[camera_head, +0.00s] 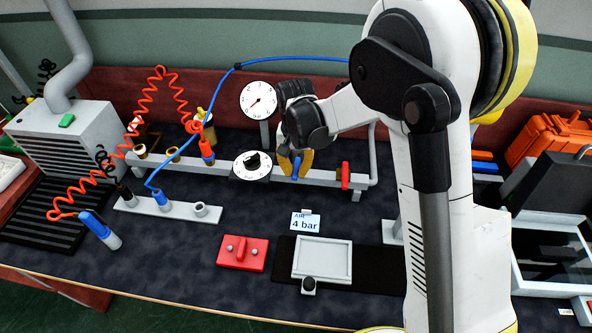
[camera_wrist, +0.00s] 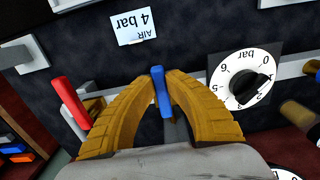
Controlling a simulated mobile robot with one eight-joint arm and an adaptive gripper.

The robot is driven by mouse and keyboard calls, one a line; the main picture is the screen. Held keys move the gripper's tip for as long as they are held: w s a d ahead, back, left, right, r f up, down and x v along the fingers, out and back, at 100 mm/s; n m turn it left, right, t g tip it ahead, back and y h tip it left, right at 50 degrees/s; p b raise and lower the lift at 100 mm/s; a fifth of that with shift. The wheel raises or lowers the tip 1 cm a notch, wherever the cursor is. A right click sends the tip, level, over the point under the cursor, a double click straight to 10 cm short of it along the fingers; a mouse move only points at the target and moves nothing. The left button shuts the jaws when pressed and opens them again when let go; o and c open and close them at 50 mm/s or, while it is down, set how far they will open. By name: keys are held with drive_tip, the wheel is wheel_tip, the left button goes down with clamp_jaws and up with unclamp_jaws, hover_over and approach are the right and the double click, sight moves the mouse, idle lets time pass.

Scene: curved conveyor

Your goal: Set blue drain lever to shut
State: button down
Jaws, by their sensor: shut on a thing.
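The blue drain lever (camera_wrist: 160,92) stands between the yellow fingers of my gripper (camera_wrist: 160,80) in the wrist view, with the fingers closed against it. In the head view the blue lever (camera_head: 297,166) shows as a small piece at the fingers of my gripper (camera_head: 294,162), on the grey pipe manifold. Its lower part and its valve body are mostly hidden by the fingers.
A dial knob (camera_head: 252,163) marked in bar sits left of my gripper, with a round gauge (camera_head: 259,101) behind. A card reading "AIR 4 bar" (camera_head: 305,222), a red block (camera_head: 242,253) and a grey tray (camera_head: 323,242) lie in front. Coiled red hose (camera_head: 150,108) hangs left.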

sight(296, 171)
drive_tip(key=c, duration=1.4)
unclamp_jaws()
drive_tip(key=shift+r, duration=0.1)
wheel_tip(296, 171, up, 12)
drive_tip(key=shift+f, duration=0.1)
drive_tip(key=s+d+r+n+t, duration=0.1)
drive_tip(key=s+d+r+t, duration=0.3)
drive_tip(key=s+d+r, duration=0.55)
drive_tip(key=s+d+f+t, duration=0.1)
drive_tip(key=s+d, duration=0.1)
drive_tip(key=s, duration=0.1)
drive_tip(key=s+d+n+t, duration=0.1)
drive_tip(key=s+d, duration=0.1)
drive_tip(key=s, duration=0.2)
drive_tip(key=s+d+f+t, duration=0.1)
drive_tip(key=s+d, duration=0.1)
drive_tip(key=s, duration=0.2)
drive_tip(key=shift+s+f, duration=0.2)
drive_tip(key=shift+f, duration=0.1)
